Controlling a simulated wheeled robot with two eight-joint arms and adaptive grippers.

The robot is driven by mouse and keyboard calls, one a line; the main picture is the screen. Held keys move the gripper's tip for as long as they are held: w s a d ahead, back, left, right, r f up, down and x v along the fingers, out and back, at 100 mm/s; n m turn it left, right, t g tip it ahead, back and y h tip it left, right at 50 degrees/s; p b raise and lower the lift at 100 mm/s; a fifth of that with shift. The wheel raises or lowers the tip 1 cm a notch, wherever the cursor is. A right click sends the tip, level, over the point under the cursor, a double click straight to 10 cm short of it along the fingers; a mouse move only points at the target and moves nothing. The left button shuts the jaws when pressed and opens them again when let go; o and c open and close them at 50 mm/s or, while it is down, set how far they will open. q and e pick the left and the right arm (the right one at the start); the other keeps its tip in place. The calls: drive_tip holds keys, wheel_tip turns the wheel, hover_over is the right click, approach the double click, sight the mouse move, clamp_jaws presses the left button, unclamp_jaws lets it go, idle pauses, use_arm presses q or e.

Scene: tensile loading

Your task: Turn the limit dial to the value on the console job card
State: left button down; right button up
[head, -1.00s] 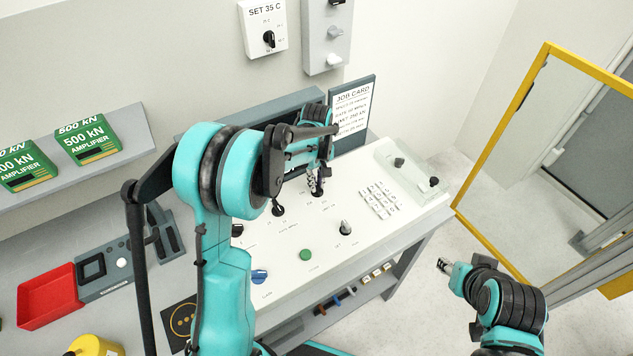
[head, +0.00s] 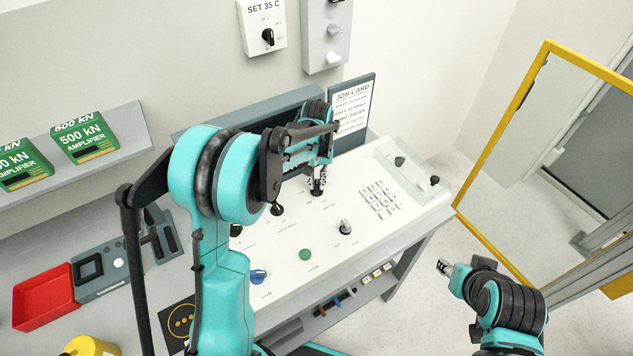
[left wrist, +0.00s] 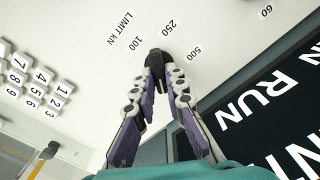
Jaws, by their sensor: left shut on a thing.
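The limit dial (left wrist: 157,58) is a black knob on the white console top, with 100, 250 and 500 printed around it and LIMIT kN beside it. My left gripper (left wrist: 164,72) has its fingers closed on the knob, seen from above in the left wrist view. The fingers hide part of it, and I cannot tell its exact setting. In the head view my left gripper (head: 318,181) reaches down to the dial. The job card (head: 352,110) stands behind the console and its limit line appears to read 250 kN. My right gripper (head: 444,266) is away from the console, too small to judge.
Other knobs (head: 345,227), a green button (head: 305,255), a blue knob (head: 258,276) and a keypad (head: 379,198) are on the console. A yellow-framed screen (head: 500,130) stands at right. A red tray (head: 44,297) lies at left.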

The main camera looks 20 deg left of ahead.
sight(318, 184)
use_arm(q)
drive_tip(key=m, duration=0.4)
drive_tip(key=shift+d+m, duration=0.1)
drive_tip(key=shift+m, duration=0.3)
idle(0.4)
drive_tip(key=c, duration=1.6)
unclamp_jaws()
drive_tip(key=shift+o, duration=0.2)
drive_tip(key=shift+r, duration=0.1)
wheel_tip(318, 184, up, 12)
